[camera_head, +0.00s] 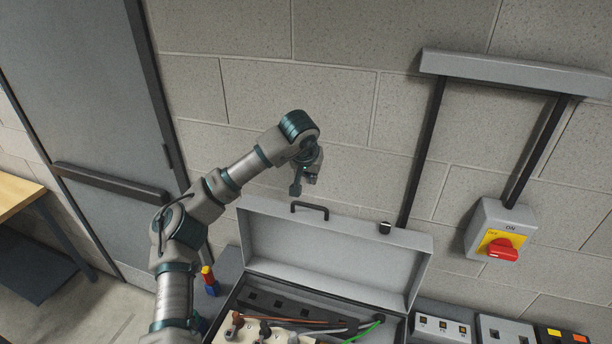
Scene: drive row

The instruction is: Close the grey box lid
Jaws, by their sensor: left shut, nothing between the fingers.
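The grey box lid (333,255) stands raised at the back of the open grey box (396,335). A black handle (310,211) sits on the lid's upper edge, with a small black latch further right. My left gripper (302,186) is shut and empty. In the picture it appears just above and left of the handle, apart from it. The front of the box is cut off by the lower picture edge. My right gripper is out of view.
Wires and connectors (300,322) lie in the box. A red rotary switch (500,249) is on the block wall at right. Grey control boxes (443,328) stand right of the box. A red, yellow and blue item (209,281) is left of it.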

